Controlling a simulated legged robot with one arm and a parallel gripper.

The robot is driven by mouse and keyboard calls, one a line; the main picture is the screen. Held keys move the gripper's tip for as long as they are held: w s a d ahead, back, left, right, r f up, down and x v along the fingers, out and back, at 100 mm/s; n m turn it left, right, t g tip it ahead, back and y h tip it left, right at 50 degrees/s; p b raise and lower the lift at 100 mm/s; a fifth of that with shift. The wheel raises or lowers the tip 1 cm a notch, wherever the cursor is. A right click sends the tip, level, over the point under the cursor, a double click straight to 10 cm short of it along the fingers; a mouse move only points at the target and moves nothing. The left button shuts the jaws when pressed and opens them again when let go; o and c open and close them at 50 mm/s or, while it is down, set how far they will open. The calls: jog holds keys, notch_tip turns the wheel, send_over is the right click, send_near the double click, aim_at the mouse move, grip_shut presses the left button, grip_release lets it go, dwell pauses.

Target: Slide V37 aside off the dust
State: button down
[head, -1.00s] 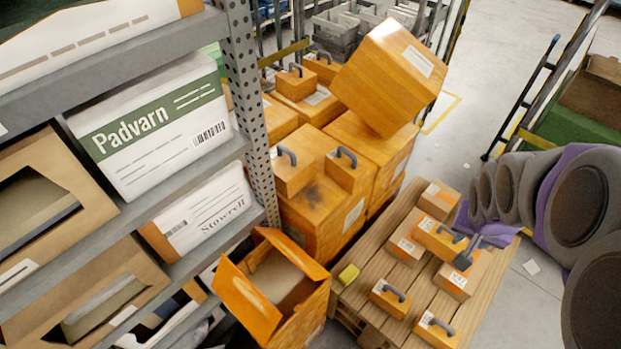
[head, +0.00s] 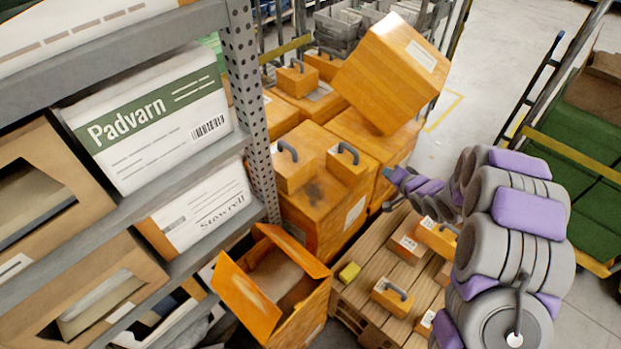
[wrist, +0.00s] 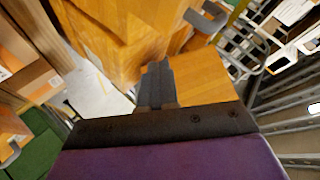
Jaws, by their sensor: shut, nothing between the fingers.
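I cannot read V37 on any box. A dark dusty smudge (head: 313,190) marks the top front of a large orange crate (head: 325,215). Two small orange boxes with grey handles stand on that crate, a left one (head: 293,172) and a right one (head: 345,170), beside and behind the smudge. My gripper (head: 388,173) is at the crate's right side, apart from the smudge, its tip small in the head view. In the wrist view my gripper (wrist: 155,80) is shut and empty, with orange surfaces close around it.
A tilted orange box (head: 390,75) leans on the crates behind. An open orange box (head: 272,285) stands front left, beside the rack (head: 243,70). Clear floor (head: 500,60) shows back right.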

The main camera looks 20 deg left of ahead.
jog(key=s+a+f+g+y, duration=0.1)
jog(key=s+a+f+y, duration=0.2)
jog(key=a+f+y, duration=0.3)
jog(key=m+g+y, duration=0.1)
jog(key=m+y, duration=0.1)
jog(key=y, duration=0.1)
send_near(304, 172)
jog(key=b+x, duration=0.4)
jog(key=x, duration=0.2)
jog(key=shift+a+f, duration=0.1)
jog(key=shift+a, duration=0.2)
jog(key=shift+w+a, duration=0.1)
jog(key=shift+a, duration=0.05)
jog(key=shift+a, duration=0.1)
jog(key=shift+w+a, duration=0.2)
jog(key=shift+a, duration=0.1)
jog(key=shift+p+x, duration=0.9)
jog(key=shift+x, duration=1.75)
